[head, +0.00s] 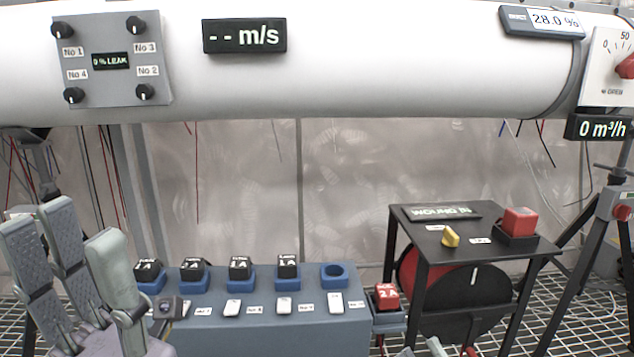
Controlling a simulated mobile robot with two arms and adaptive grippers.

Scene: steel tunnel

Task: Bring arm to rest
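My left gripper (75,230) stands at the lower left, its grey fingers pointing up. The fingers are spread apart with nothing between them. It is left of the blue-grey bench (270,330), close to its left end; I cannot tell whether they touch. A small pale tip (436,347) at the bottom edge, right of the bench, may be part of my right gripper. Too little of it shows to tell its state.
The bench carries several black fuse blocks (239,267) in blue sockets, one empty socket (334,272) and white switches. A red block (387,296) sits at its right. A black stand (470,238) has a yellow knob and red button. A white pipe (390,60) crosses above.

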